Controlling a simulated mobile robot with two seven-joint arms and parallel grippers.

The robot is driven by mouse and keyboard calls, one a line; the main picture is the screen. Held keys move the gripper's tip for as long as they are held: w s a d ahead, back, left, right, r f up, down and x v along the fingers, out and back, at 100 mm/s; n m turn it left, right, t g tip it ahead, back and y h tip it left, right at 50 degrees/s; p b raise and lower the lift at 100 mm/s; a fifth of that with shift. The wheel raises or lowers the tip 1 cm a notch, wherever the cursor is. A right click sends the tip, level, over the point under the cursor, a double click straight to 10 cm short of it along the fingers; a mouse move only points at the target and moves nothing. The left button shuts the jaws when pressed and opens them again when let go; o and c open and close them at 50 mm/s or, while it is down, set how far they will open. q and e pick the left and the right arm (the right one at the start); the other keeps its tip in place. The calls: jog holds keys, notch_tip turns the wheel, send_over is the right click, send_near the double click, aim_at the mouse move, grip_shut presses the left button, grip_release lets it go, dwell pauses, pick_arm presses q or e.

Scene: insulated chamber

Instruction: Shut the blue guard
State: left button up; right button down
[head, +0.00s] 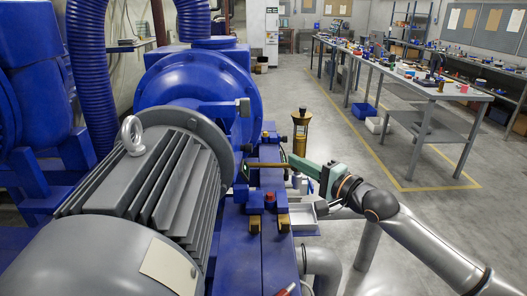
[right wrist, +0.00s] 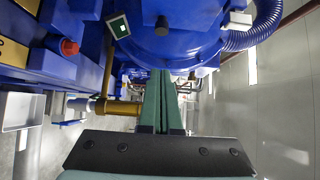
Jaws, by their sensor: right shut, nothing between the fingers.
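A blue pump body (head: 200,85) stands left of centre in the head view, coupled to a grey ribbed motor (head: 150,185). Small blue parts (head: 270,153) sit between them on the right, by a yellowish bar; I cannot tell for sure which is the guard or how far it stands open. My right gripper (head: 291,158) is shut and empty, its green fingers pointing left towards these parts. In the right wrist view the closed fingers (right wrist: 164,78) point at the blue housing (right wrist: 175,45); contact is unclear. My left gripper is out of view.
A blue base with a red button (head: 270,198) and brass-coloured blocks lies below the fingers. The red button also shows in the right wrist view (right wrist: 69,47). A brass cylinder (head: 301,130) stands behind the gripper.

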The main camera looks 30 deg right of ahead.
jog(key=w+a+p, duration=0.1)
jog(key=w+a, duration=0.4)
jog(key=w, duration=0.3)
jog(key=shift+w, duration=0.3)
jog(key=shift+w+a+p, duration=0.45)
jog(key=shift+w+p, duration=0.1)
jog(key=shift+p, duration=0.05)
